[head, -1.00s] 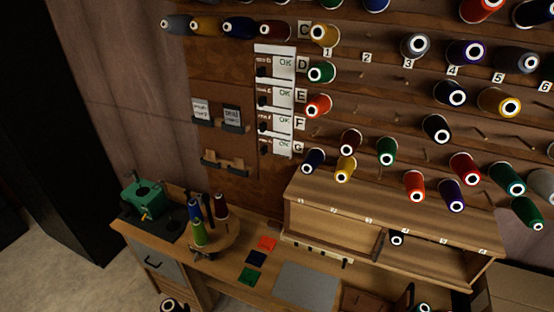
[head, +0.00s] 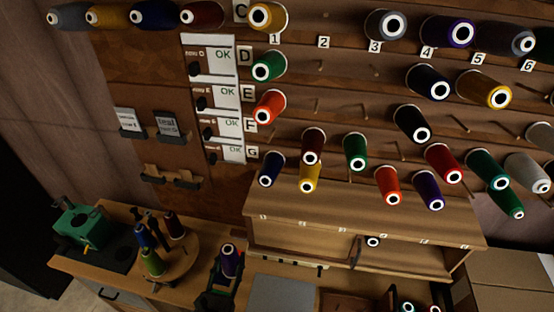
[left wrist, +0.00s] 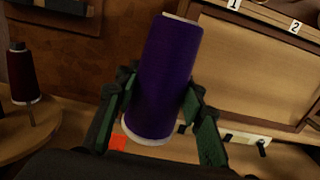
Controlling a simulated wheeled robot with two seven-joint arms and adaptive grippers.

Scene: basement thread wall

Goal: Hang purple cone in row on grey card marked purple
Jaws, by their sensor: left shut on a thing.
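A purple cone (head: 230,262) with a white base ring is held upright, slightly tilted, in my left gripper (head: 220,288) above the bench. In the left wrist view the purple cone (left wrist: 168,75) sits between the two green-padded fingers, which are shut on it. A grey card (head: 172,125) stands in a small holder on the wall, beside a whiter card (head: 128,120); their print is too small to read surely. The peg wall has rows lettered C to G. Another purple cone (head: 428,190) hangs low on the wall. My right gripper is not seen.
Many coloured cones hang on the pegs, with some pegs bare. A wooden cabinet (head: 350,215) juts out below. A round cone stand (head: 180,262) and green device (head: 80,228) occupy the bench left.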

